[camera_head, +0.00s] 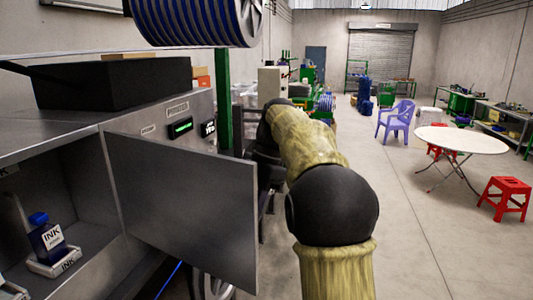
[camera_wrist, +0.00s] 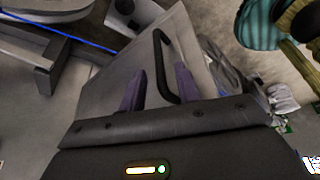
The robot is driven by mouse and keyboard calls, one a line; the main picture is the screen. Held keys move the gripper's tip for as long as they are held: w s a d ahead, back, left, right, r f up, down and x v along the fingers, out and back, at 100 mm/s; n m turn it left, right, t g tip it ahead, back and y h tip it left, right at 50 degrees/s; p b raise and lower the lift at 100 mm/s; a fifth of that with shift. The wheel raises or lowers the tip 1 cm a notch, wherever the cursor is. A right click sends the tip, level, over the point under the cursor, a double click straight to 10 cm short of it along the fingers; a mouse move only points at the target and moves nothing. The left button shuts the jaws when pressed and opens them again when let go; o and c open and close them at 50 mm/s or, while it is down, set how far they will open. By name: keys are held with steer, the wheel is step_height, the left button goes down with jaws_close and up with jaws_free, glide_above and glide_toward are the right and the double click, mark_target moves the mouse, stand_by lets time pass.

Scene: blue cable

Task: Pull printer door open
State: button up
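The grey printer door (camera_head: 185,205) stands swung out from the printer (camera_head: 85,150) in the head view, with the compartment to its left exposed. In the wrist view the door (camera_wrist: 120,75) fills the middle, with a black bar handle (camera_wrist: 165,60) on its face. My gripper (camera_wrist: 159,70) has two purple fingers spread apart. The handle shows between the fingers, nearer the right one; I cannot tell whether they touch. In the head view the door hides my gripper, and my arm comes up along the door's right side.
A blue-capped ink bottle (camera_head: 46,238) stands inside the compartment. A black box (camera_head: 115,82) sits on top of the printer. A blue cable (camera_wrist: 65,35) runs near the door. The floor to the right is free up to a white round table (camera_head: 461,139) and red stool (camera_head: 505,198).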

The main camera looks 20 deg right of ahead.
steer(key=p+v, duration=0.8)
steer(key=v, duration=0.6)
steer(key=shift+w, duration=0.15)
stand_by(0.4)
